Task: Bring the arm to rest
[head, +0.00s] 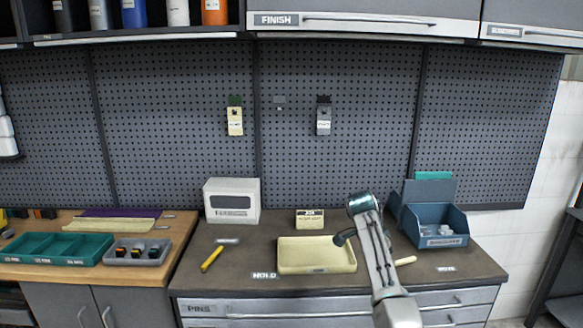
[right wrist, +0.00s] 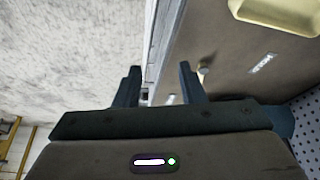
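My right arm rises from the bottom right in the head view, in front of the bench. Its gripper is mostly hidden there behind the arm links. In the right wrist view my right gripper (right wrist: 158,70) has its two dark fingers apart, with nothing between them. It is above the bench's front edge and appears clear of the surface. A small pale cylinder (right wrist: 203,73) lies on the bench beyond one finger; a pale rod (head: 405,261) shows right of the arm in the head view. My left gripper is in neither view.
A cream tray (head: 290,267) sits left of the arm, a blue open bin (head: 440,229) to its right. A yellow-handled tool (head: 211,259), a white box (head: 232,216) and teal trays (head: 40,262) lie further left. Pegboard stands behind; cabinets (head: 365,24) hang above.

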